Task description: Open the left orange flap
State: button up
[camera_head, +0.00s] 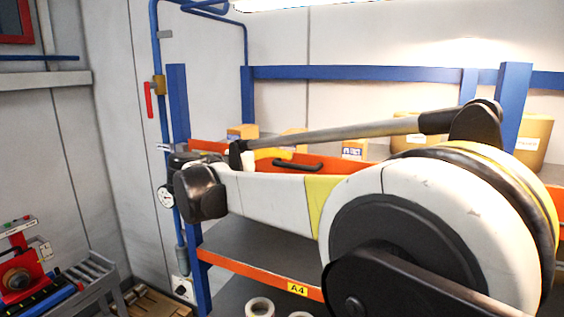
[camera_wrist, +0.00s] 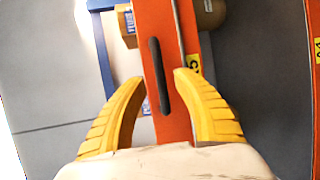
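The orange flap (camera_head: 330,170) is a long panel on the upper level of the blue-framed rack, partly hidden behind my arm. Its black bar handle (camera_head: 298,166) faces me. In the wrist view, the flap (camera_wrist: 178,125) runs up the picture and the handle (camera_wrist: 158,75) lies lengthwise between my fingers. My gripper (camera_wrist: 160,79) has two yellow fingers spread apart, one on each side of the handle, with visible gaps to it. Whether any finger touches the flap cannot be told.
Small orange-and-tan boxes (camera_head: 353,149) and tan drums (camera_head: 533,138) stand behind the flap. Below is a grey shelf with an orange edge marked A4 (camera_head: 297,288) and white rolls (camera_head: 260,307). A blue post and pipe with a gauge (camera_head: 166,197) stand left.

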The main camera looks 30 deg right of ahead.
aim_at(293, 167)
jog(key=x, duration=0.4)
jog(key=shift+p, duration=0.4)
jog(key=shift+s, duration=0.1)
grip_shut()
